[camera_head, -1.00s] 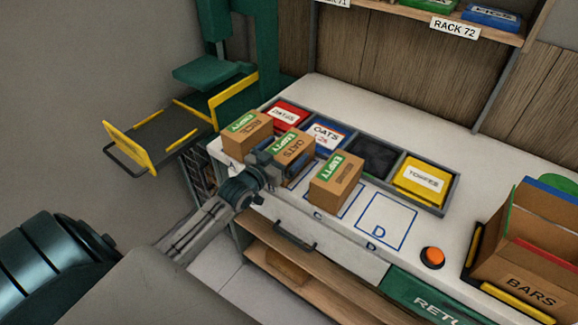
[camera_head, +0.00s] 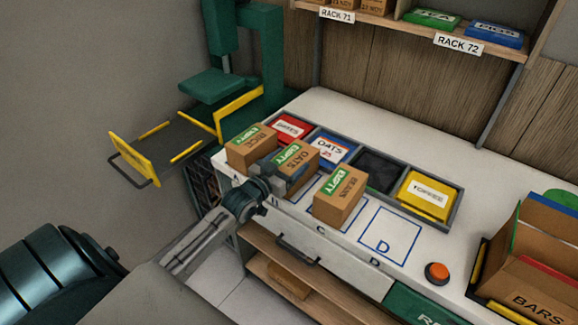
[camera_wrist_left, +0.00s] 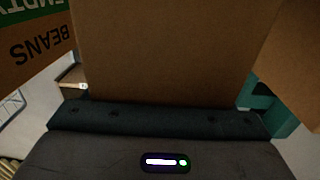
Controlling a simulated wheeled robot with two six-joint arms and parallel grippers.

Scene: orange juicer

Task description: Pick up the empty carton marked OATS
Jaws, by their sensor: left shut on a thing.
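The OATS carton (camera_head: 303,160), brown with a green EMPTY strip, stands between the RICE and BEANS cartons near the bench's front edge. My left gripper (camera_head: 277,172) is shut on it from the front left side. In the left wrist view the carton's plain brown face (camera_wrist_left: 170,50) fills the middle, close above the dark gripper body. I cannot tell whether its base is off the bench. My right gripper is not in view.
The RICE carton (camera_head: 250,150) is close on the left and the BEANS carton (camera_head: 338,200) close on the right. Behind is a divided tray with red, blue and yellow packs (camera_head: 424,196). Outlined square D (camera_head: 388,240) is bare. An orange button (camera_head: 436,273) is at right.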

